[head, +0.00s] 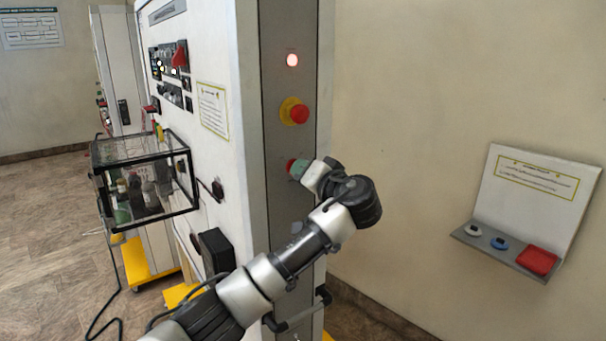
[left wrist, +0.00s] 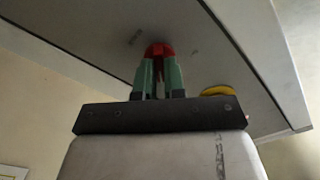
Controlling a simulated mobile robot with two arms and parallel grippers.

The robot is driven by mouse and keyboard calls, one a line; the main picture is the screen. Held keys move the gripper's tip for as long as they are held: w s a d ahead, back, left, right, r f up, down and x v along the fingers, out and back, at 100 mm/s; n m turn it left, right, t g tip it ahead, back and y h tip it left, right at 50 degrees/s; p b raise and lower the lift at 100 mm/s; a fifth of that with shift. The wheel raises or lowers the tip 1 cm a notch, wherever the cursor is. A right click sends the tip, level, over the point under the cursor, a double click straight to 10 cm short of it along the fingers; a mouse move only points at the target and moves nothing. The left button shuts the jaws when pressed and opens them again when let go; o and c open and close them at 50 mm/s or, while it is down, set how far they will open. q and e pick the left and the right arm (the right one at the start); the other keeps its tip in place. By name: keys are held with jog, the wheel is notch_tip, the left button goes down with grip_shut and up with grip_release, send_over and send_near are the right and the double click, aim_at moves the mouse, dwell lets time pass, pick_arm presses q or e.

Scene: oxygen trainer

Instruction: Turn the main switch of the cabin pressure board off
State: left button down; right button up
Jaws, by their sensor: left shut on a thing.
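The main switch is a red knob (head: 291,165) on the grey side panel of the white cabinet, below the emergency stop. My left gripper (head: 299,169) is at this knob, and its arm reaches up from the bottom of the head view. In the left wrist view, the green fingers (left wrist: 160,75) are shut on the red knob (left wrist: 159,49), one on each side. The knob's pointing direction cannot be made out. My right gripper is not in view.
A red emergency stop (head: 299,113) on a yellow base sits above the knob, with a lit lamp (head: 292,60) higher up. A glass box (head: 146,182) juts out on the left. A wall shelf (head: 500,252) holds small devices on the right.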

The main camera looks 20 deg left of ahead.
pick_arm(q)
jog(key=shift+s+n+b, duration=0.1)
jog(key=shift+n+b, duration=8.6)
jog(key=shift+b, duration=0.15)
jog(key=shift+n, duration=0.3)
jog(key=c, duration=1.2)
grip_release()
